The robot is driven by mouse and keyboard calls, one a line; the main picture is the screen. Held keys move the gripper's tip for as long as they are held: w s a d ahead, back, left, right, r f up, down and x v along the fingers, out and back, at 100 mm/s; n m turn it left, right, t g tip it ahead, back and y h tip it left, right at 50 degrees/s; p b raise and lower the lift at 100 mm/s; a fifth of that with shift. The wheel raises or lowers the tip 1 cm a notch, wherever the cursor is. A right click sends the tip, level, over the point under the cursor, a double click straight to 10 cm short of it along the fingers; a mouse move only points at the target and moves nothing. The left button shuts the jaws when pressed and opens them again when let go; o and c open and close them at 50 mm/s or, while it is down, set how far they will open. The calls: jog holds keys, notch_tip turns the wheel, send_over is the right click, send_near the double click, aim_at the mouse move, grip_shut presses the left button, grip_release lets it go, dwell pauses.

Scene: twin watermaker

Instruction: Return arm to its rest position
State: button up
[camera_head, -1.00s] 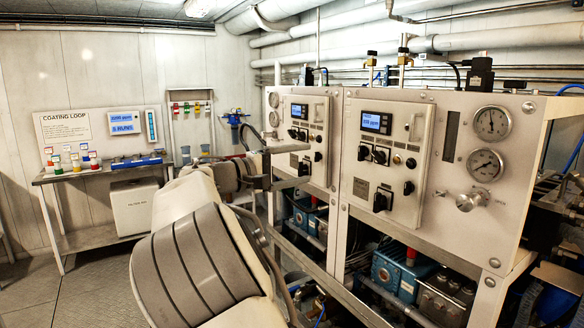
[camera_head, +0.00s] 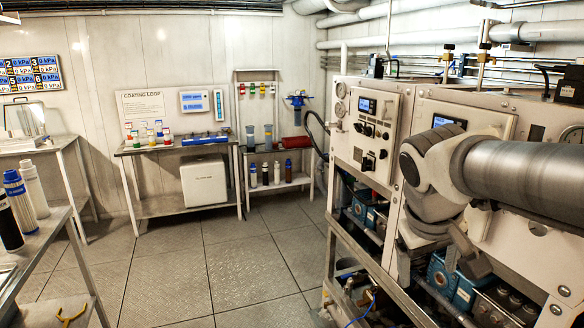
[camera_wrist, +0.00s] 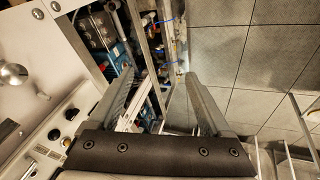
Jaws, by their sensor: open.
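My gripper (camera_wrist: 162,85) is open in the wrist view, its two grey fingers spread apart with nothing between them. It points down past the front edge of the watermaker cabinet, with floor tiles below and to the right. In the head view my grey and white arm (camera_head: 520,172) is folded across the right side, in front of the watermaker's panels (camera_head: 366,137). It hides much of the nearer panel and its gauges. I cannot clearly tell the gripper's fingers there.
Blue pumps (camera_head: 455,278) sit low in the cabinet frame. A coating loop bench (camera_head: 180,146) and a small shelf stand (camera_head: 272,190) are at the back wall. A table (camera_head: 45,245) with filter cartridges (camera_head: 20,196) is at left. The tiled floor (camera_head: 240,262) between is clear.

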jog(key=s+a+f+m+t+y+p, duration=0.1)
jog(key=s+a+t+y+p, duration=0.1)
jog(key=s+a, duration=0.5)
jog(key=s+y, duration=0.1)
jog(key=s, duration=0.3)
jog(key=shift+s+a, duration=0.2)
jog(key=shift+s, duration=0.15)
jog(key=shift+p, duration=0.3)
